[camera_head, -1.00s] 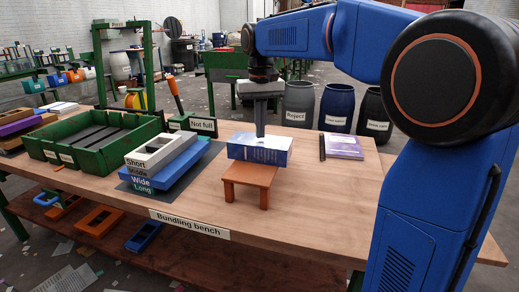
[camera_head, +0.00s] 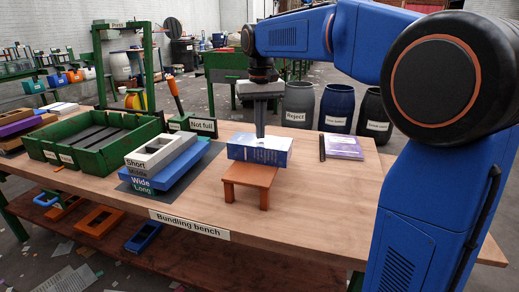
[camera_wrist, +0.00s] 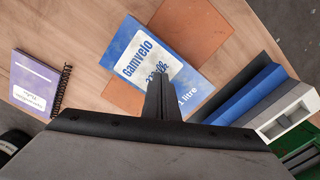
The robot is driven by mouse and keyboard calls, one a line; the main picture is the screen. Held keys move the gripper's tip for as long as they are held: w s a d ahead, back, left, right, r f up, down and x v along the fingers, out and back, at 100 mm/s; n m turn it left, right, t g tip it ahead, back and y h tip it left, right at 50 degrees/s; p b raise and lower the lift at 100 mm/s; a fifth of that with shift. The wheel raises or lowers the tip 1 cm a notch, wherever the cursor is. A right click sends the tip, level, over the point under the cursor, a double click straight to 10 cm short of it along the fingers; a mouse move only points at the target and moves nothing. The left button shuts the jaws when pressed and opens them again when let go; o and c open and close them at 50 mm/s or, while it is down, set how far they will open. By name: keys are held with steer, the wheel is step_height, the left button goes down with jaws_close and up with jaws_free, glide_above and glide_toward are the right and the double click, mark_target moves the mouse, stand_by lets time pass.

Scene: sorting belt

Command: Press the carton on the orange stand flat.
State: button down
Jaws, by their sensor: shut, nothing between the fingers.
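The shut fingers (camera_wrist: 161,92) also cover part of the carton in the wrist view.
Stacked frames labelled Short, Wide and Long (camera_head: 158,165) stand left of the stand. A green crate (camera_head: 65,155) sits further left. A purple notebook (camera_head: 344,146) lies to the right. The bench (camera_head: 310,220) is clear in front of the stand and to its right.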

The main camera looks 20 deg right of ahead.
mark_target(260, 147)
steer(key=shift+f, duration=0.6)
steer(key=shift+f, duration=0.25)
steer(key=shift+f, duration=0.85)
stand_by(0.3)
step_height(260, 147, up, 8)
steer(key=shift+r, duration=0.15)
stand_by(0.9)
